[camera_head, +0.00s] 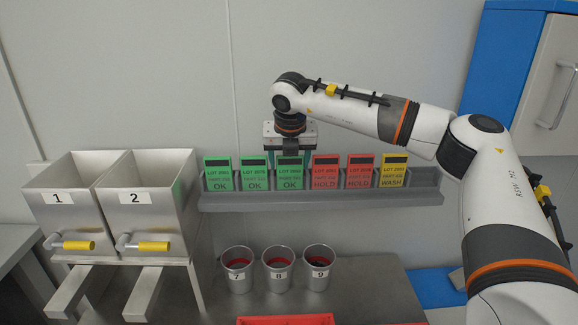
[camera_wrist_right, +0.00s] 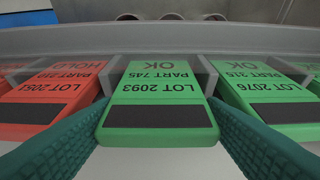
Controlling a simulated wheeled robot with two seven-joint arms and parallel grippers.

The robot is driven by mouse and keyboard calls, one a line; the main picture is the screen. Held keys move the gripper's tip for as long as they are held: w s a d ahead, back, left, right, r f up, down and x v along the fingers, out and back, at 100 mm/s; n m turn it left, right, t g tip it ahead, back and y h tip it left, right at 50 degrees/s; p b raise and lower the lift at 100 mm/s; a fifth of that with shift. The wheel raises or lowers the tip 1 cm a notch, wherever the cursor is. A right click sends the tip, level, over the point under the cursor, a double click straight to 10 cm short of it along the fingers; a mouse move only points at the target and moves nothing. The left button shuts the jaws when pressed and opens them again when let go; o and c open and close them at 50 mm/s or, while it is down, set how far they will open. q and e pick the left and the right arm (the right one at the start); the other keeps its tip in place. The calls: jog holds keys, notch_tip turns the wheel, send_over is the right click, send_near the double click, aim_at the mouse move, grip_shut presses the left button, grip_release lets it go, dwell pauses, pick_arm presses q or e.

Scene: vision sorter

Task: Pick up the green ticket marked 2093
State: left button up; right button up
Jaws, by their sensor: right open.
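The green ticket marked LOT 2093 (camera_wrist_right: 160,95) fills the middle of the right wrist view, with PART 745, OK and a dark stripe on it. In the head view it is the third green ticket (camera_head: 290,176) from the left, upright in the grey rack (camera_head: 330,200). My left gripper is not in view.
Green ticket LOT 2076 (camera_wrist_right: 270,95) and red ticket LOT 2051 (camera_wrist_right: 45,95) stand close on either side. A yellow ticket (camera_head: 394,171) is farther right. Two metal bins (camera_head: 155,205) stand left; cups 7 (camera_head: 238,278), 8 (camera_head: 278,276) and 9 (camera_head: 319,275) stand in front.

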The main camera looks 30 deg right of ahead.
jog(key=shift+w+f, duration=0.1)
jog(key=shift+f, duration=0.05)
jog(key=shift+c, duration=0.4)
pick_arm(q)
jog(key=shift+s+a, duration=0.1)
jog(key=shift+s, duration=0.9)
pick_arm(e)
jog(key=c, duration=0.5)
